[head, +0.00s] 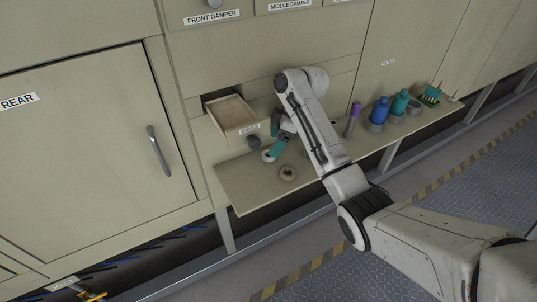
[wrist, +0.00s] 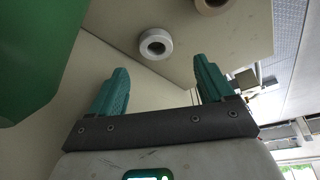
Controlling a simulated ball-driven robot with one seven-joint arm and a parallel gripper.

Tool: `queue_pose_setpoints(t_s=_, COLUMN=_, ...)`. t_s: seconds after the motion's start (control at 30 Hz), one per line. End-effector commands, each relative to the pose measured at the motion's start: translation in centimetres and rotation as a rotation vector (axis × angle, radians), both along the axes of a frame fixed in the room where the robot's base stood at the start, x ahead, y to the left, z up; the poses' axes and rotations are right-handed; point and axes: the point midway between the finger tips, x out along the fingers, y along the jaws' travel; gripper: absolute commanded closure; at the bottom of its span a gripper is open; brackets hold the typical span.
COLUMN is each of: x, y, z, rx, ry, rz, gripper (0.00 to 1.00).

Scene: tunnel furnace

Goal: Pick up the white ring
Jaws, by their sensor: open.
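The white ring (wrist: 143,43) lies flat on the tan shelf, just beyond my fingertips in the wrist view. In the head view the white ring (head: 266,156) is partly hidden by my gripper (head: 276,138). My gripper's teal fingers are apart with nothing between them; it also shows in the wrist view (wrist: 161,68). The ring sits ahead of the gap between the fingers, apart from both.
A second, browner ring (head: 288,179) lies on the shelf (head: 240,187) near its front edge. An open drawer (head: 231,112) juts out above and left of my gripper. Purple (head: 354,118), blue (head: 379,110) and teal (head: 399,103) bottles stand farther right.

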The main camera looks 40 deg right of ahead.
Motion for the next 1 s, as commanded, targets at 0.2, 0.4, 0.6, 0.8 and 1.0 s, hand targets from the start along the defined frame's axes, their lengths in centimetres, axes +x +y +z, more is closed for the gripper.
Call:
queue_pose_setpoints(t_s=0.2, x=0.5, y=0.2, z=-2.0, rx=0.001, ry=0.005, rz=-0.001, gripper=0.19)
queue_pose_setpoints(t_s=0.4, x=1.3, y=0.6, z=-4.5, rx=0.0, ry=0.001, rz=0.0, gripper=0.19)
queue_pose_setpoints(t_s=0.6, x=1.5, y=0.8, z=-5.2, rx=-0.001, ry=-0.001, rz=0.0, gripper=0.19)
queue_pose_setpoints(t_s=0.8, x=1.5, y=0.8, z=-5.1, rx=-0.001, ry=-0.001, rz=0.0, gripper=0.27)
queue_pose_setpoints(t_s=1.0, x=1.5, y=0.8, z=-5.1, rx=0.0, ry=0.0, rz=-0.001, gripper=0.46)
